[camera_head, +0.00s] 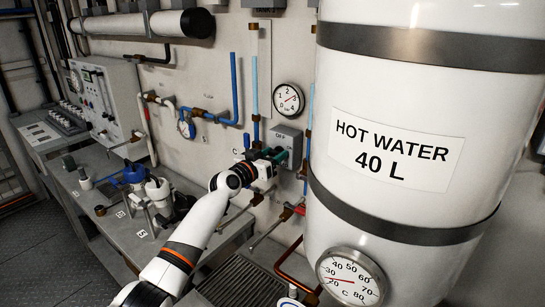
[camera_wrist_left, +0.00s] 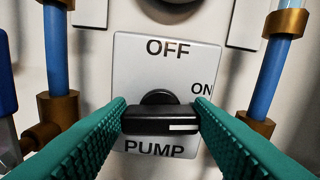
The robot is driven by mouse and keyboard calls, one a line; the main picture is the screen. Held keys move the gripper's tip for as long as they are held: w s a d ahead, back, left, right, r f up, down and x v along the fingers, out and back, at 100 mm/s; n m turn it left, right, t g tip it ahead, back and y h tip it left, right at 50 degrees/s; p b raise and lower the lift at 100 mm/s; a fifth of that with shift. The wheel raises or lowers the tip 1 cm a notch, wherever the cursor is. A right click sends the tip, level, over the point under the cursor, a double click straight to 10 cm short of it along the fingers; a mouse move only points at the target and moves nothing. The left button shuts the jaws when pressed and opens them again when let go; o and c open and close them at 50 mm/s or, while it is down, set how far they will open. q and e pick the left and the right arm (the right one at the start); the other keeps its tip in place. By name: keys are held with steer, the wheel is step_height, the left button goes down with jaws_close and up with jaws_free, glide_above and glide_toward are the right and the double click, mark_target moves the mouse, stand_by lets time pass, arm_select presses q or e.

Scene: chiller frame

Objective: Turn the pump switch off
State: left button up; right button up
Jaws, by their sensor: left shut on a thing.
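The pump switch is a grey plate (camera_wrist_left: 150,68) marked OFF at the top, ON at the right and PUMP at the bottom. In the head view it is a grey box (camera_head: 290,136) on the wall, left of the white tank. Its black knob (camera_wrist_left: 158,120) lies level, with a white mark at its right end, on the ON side. My left gripper (camera_head: 272,156) reaches the switch. In the left wrist view its green ribbed fingers (camera_wrist_left: 160,112) are shut on the knob's two ends. The knob hides part of the plate. My right gripper is out of view.
The white hot water tank (camera_head: 400,105) stands close on the right, with a dial at its base. Blue pipes (camera_wrist_left: 270,75) with copper fittings flank the switch. A gauge (camera_head: 288,100) hangs above it. A grey bench (camera_head: 120,225) with small items is at the left.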

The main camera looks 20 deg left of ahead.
arm_select(q)
steer(key=n, duration=0.4)
steer(key=shift+f+b, duration=0.1)
steer(key=shift+b, duration=0.25)
steer(key=n, duration=0.4)
steer(key=n+p, duration=0.1)
steer(key=n, duration=0.3)
steer(key=shift+a+n, duration=0.1)
steer(key=shift+n, duration=0.2)
steer(key=shift+f+n+p, duration=0.15)
steer(key=shift+n+p, duration=0.55)
steer(key=shift+n, duration=1.2)
steer(key=o, duration=1)
steer(key=shift+w, duration=0.1)
steer(key=shift+a, duration=0.1)
